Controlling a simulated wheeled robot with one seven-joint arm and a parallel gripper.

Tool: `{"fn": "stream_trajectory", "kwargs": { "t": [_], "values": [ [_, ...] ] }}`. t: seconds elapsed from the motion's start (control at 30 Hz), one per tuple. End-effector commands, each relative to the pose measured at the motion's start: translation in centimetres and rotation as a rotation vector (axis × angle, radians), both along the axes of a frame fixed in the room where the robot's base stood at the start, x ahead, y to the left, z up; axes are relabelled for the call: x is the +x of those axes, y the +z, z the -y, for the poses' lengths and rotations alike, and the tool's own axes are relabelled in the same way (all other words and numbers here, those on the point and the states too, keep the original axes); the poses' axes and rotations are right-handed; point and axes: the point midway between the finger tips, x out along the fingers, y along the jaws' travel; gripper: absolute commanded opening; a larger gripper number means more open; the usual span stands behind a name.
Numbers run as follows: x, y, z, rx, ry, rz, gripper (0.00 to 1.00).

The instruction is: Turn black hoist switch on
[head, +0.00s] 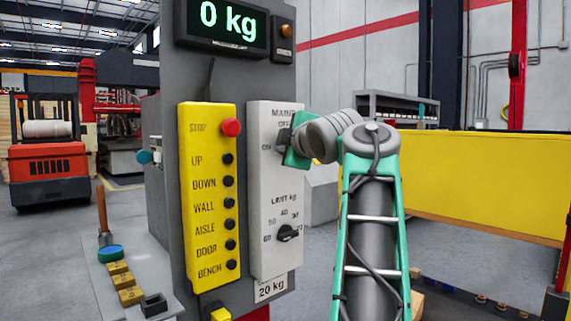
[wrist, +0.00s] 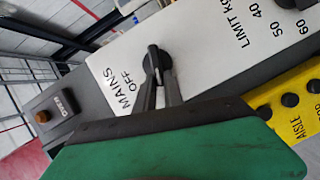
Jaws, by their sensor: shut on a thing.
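The black hoist switch (wrist: 154,57) is a small rotary knob on the white MAINS panel (head: 262,195). In the wrist view the word OFF is printed beside it; the ON mark is not readable there. My gripper (wrist: 160,84) has its two dark fingertips closed around the knob. In the head view my gripper (head: 287,140) reaches the upper part of the white panel from the right, and its green body hides most of the switch. I cannot tell exactly which mark the knob points to.
A second black knob (head: 288,233), labelled limit kg, sits lower on the same panel. A yellow button box (head: 207,200) with a red stop button (head: 231,127) is to its left. A display (head: 228,22) above reads 0 kg. A grey ledge (head: 150,285) holds small items.

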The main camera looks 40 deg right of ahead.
Motion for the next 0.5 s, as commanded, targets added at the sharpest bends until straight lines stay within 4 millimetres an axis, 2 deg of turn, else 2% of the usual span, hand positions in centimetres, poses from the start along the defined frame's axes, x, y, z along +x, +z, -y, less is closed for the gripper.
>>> {"fn": "stream_trajectory", "kwargs": {
  "t": [0.03, 0.5],
  "values": [
    [0.05, -0.87, -0.11, -0.031, 0.002, 0.001, 0.0],
    [0.04, -0.77, -0.19, -0.2, 0.002, 0.005, 0.0]
  ]
}}
